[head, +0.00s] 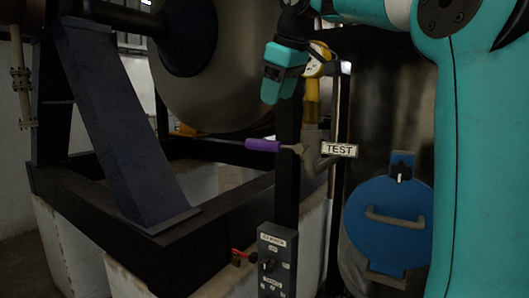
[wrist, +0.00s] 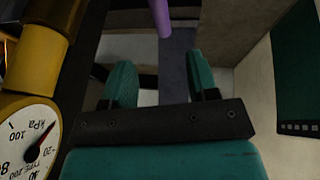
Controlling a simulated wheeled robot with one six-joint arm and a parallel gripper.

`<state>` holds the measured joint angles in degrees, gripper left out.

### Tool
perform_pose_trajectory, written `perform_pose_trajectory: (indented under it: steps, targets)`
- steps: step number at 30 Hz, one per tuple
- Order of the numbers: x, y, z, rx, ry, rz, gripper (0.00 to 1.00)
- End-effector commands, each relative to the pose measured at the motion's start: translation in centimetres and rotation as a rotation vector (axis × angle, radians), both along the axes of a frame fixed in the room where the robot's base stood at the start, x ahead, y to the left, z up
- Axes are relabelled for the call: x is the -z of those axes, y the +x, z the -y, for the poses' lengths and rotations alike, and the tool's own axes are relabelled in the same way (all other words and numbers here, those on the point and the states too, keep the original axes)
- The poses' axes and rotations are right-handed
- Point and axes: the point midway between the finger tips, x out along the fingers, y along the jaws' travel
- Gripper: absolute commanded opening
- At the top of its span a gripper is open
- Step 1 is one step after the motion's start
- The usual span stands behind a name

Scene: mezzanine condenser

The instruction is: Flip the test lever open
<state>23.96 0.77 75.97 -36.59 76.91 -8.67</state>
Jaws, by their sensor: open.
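The test lever has a purple grip (head: 262,145) that points left from a valve body (head: 311,150) on a vertical pipe. A white "TEST" label (head: 339,150) is just right of the valve. My teal gripper (head: 270,93) is above the purple grip, apart from it, with its fingers pointing down. In the wrist view my gripper (wrist: 162,85) is open and empty, and the purple grip (wrist: 161,17) shows at the top edge, beyond the fingertips and roughly between them. The lever's joint is hidden in the wrist view.
A pressure gauge (head: 317,60) on a yellow pipe stands right beside my gripper; its dial (wrist: 27,140) fills the wrist view's left. A control box (head: 276,262) with a red-handled part (head: 241,254) is below. A blue round hatch (head: 387,226) is at right. A large tank (head: 215,75) is behind.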

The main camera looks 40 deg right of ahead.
Motion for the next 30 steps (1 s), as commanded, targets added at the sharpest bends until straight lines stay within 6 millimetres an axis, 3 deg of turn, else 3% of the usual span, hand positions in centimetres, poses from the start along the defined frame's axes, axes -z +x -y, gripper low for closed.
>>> perform_pose_trajectory:
  steps: [1,3,13,21,30]
  targets:
    - [1.9,0.5,0.0,-0.002,0.000,0.000,0.54]
    - [3.4,1.2,0.0,-0.003,0.001,-0.002,0.54]
    - [9.0,4.0,0.3,-0.001,0.000,-0.004,0.54]
    - [10.9,5.1,0.4,0.000,0.001,0.000,0.54]
    - [11.1,5.1,0.4,0.000,0.000,0.000,0.51]
